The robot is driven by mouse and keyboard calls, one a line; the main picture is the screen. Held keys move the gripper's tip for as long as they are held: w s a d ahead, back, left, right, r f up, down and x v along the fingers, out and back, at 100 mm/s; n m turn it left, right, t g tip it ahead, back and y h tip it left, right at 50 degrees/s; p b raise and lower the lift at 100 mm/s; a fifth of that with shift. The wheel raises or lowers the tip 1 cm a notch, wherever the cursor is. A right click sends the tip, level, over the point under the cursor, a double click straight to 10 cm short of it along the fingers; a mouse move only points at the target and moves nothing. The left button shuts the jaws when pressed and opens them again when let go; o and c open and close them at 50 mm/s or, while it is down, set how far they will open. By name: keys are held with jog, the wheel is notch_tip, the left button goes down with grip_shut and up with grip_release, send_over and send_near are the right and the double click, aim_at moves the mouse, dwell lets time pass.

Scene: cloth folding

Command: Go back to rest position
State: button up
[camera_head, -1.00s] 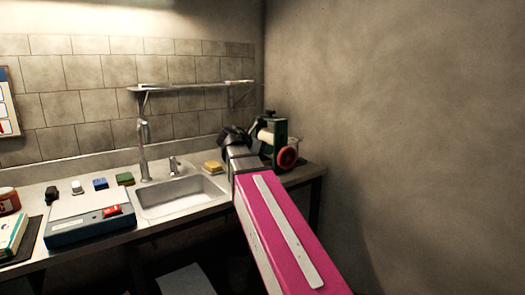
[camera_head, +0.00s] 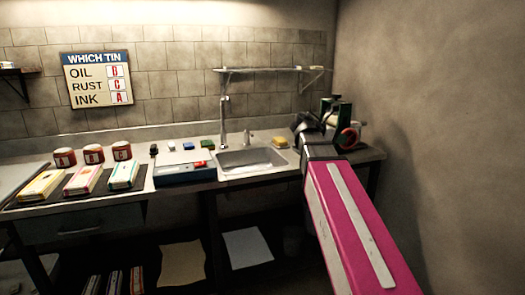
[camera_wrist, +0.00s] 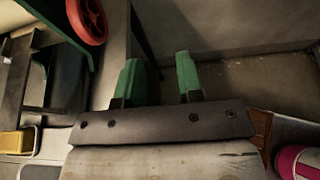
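My gripper (camera_head: 304,122) is at the end of my pink arm, over the right end of the counter, in front of and beside a green hand-cranked machine (camera_head: 328,106) with a red wheel. In the wrist view my gripper (camera_wrist: 159,75) shows two green fingers spread apart with nothing between them. The red wheel (camera_wrist: 87,20) is at the upper left there, apart from the fingers. In the head view the fingers are dark and too small to make out.
A sign (camera_head: 97,78) hangs on the tiled wall. A bare wall (camera_head: 440,130) stands close at right. Pale sheets (camera_head: 247,248) lie below the counter.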

jog(key=s+a+f+m+g+y, duration=0.1)
jog(key=s+f+m+y, duration=0.15)
jog(key=f, duration=0.65)
jog(key=s+a+f+m+y, duration=0.15)
jog(key=f+m, duration=0.25)
jog(key=f, duration=0.5)
jog(key=s+a+f+m+g+y, duration=0.1)
jog(key=f+m+y, duration=0.25)
jog(key=f, duration=0.55)
jog(key=s+a+f+m+g+y, duration=0.1)
jog(key=s+a+f+m+y, duration=0.1)
jog(key=s+f+m, duration=0.3)
jog(key=s+a+f+m+g+y, duration=0.1)
jog(key=s+a+f+m+y, duration=0.2)
jog(key=f+m, duration=0.4)
notch_tip(320, 180, down, 5)
jog(key=shift+s+a+f+g, duration=0.25)
jog(key=shift+s+a, duration=0.4)
jog(key=shift+s, duration=0.6)
